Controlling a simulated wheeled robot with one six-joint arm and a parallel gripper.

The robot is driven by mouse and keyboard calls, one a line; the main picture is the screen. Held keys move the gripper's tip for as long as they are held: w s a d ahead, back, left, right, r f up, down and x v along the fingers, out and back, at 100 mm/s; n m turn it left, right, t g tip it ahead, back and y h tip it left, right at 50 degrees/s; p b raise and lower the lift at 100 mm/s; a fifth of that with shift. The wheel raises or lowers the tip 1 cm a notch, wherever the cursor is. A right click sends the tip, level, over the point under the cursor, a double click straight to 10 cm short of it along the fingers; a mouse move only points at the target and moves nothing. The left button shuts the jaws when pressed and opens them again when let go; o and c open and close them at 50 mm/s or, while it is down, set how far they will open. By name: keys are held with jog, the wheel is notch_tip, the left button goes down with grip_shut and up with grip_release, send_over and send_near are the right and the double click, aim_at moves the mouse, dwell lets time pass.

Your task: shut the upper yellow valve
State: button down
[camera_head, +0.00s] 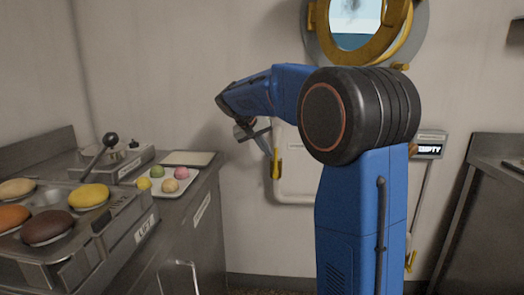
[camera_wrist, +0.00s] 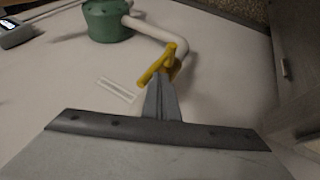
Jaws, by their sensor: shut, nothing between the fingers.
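A yellow valve handle (camera_wrist: 156,65) sits on a white pipe (camera_wrist: 160,32) in the wrist view, slanted across the picture. In the head view it shows as a small upright yellow piece (camera_head: 276,165) by the wall, just beyond my fingers. My gripper (camera_wrist: 163,80) is shut and empty, its fingertips close to the handle; I cannot tell whether they touch it. In the head view my gripper (camera_head: 267,148) points down toward the handle. Another yellow handle (camera_head: 411,261) shows lower down, right of my arm. My arm hides much of the piping.
A green housing (camera_wrist: 105,20) joins the pipe. A sign reading EMPTY (camera_head: 429,149) is on the wall at right. A steel counter (camera_head: 205,190) with a tray of coloured buns (camera_head: 187,190) stands left; another counter (camera_head: 490,170) stands right. A brass-rimmed porthole (camera_head: 318,20) is above.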

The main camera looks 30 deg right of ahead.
jog(key=shift+d, duration=0.1)
dwell(0.3)
jog(key=s+d+f+m+t+y, duration=0.4)
jog(key=s+d+f+t+y, duration=0.4)
jog(key=d+y, duration=0.4)
jog(key=shift+s+f+t+y, duration=0.15)
jog(key=shift+f+t+y, duration=0.15)
jog(key=shift+t, duration=0.4)
dwell(0.6)
jog(key=shift+f+m, duration=0.15)
jog(key=shift+m, duration=0.15)
